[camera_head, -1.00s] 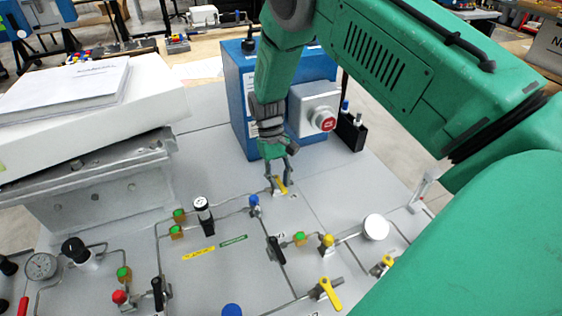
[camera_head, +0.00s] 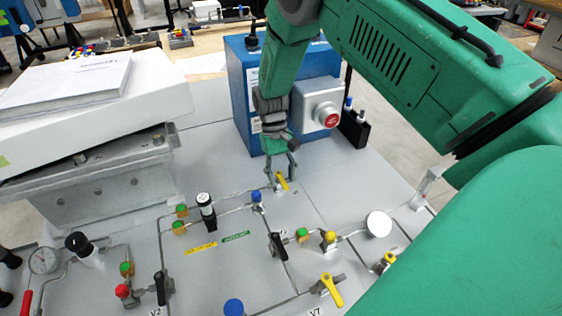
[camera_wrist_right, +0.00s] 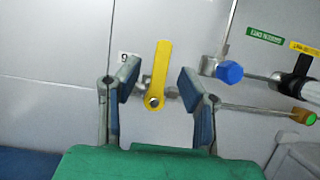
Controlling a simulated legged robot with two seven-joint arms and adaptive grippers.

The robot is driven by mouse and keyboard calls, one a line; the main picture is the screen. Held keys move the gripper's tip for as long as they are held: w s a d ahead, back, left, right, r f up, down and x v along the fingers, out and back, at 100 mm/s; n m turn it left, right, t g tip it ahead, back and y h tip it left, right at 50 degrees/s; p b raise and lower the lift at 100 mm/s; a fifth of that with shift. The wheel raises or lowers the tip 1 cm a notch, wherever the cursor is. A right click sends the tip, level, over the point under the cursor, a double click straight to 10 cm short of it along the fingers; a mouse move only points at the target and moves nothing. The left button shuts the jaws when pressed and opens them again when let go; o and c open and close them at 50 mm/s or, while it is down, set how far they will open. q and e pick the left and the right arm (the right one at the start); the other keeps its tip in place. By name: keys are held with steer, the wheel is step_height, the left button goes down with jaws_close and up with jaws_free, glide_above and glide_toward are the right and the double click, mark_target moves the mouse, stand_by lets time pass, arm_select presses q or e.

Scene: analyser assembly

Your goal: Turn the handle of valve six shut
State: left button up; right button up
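The yellow handle of valve six (camera_wrist_right: 159,77) shows in the right wrist view, with its bolt at the lower end and its valve body behind. A small label (camera_wrist_right: 125,57) beside it shows a single digit, upside down from here. My right gripper (camera_wrist_right: 158,82) is open, with one finger on each side of the handle and a gap to both. In the head view, my right gripper (camera_head: 281,182) points down at the panel around the small yellow handle (camera_head: 283,185), which the fingers partly hide. My left gripper is not in view.
A blue knob (camera_head: 256,197) sits just left of my right gripper. A blue box (camera_head: 243,80) with a red button (camera_head: 328,116) stands behind it. Other valves, including a yellow handle (camera_head: 332,290), lie nearer. The panel right of the gripper is mostly clear.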

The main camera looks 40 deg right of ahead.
steer(key=v, duration=1.2)
steer(key=shift+w+f, duration=0.1)
